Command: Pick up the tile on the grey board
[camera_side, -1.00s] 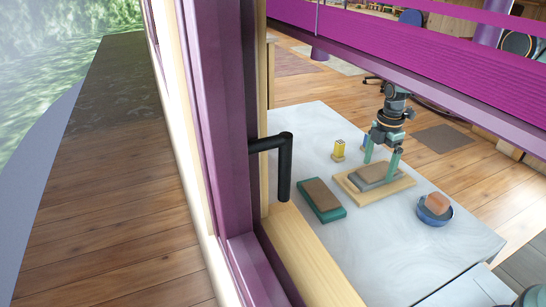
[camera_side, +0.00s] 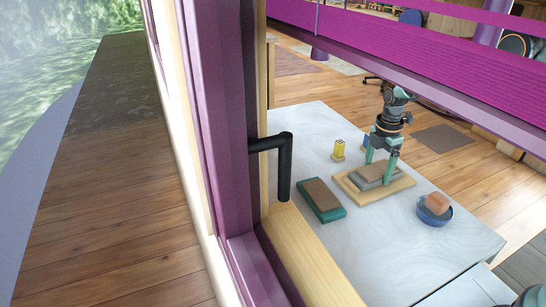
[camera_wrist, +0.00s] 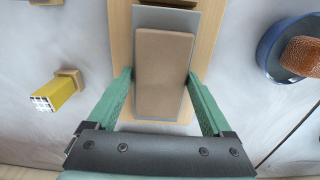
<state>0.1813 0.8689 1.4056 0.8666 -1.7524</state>
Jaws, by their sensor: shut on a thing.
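The brown tile (camera_wrist: 163,75) lies flat on the grey board (camera_wrist: 172,17), which rests on a pale wooden base (camera_wrist: 121,35). In the side view the tile (camera_side: 377,170) sits between my fingers, low over the board. My gripper (camera_wrist: 160,76) has one green finger at each long side of the tile and is shut on it. In the side view my gripper (camera_side: 379,163) points down, and its fingers hide part of the tile's edges. I see no clear gap between the tile and the board.
A yellow block on a wooden base (camera_side: 339,150) stands behind left. A green holder with a brown top (camera_side: 321,199) lies to the left. A blue bowl (camera_side: 434,217) with an orange-brown piece (camera_side: 438,203) stands to the right. The front of the pale table (camera_side: 400,245) is clear.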

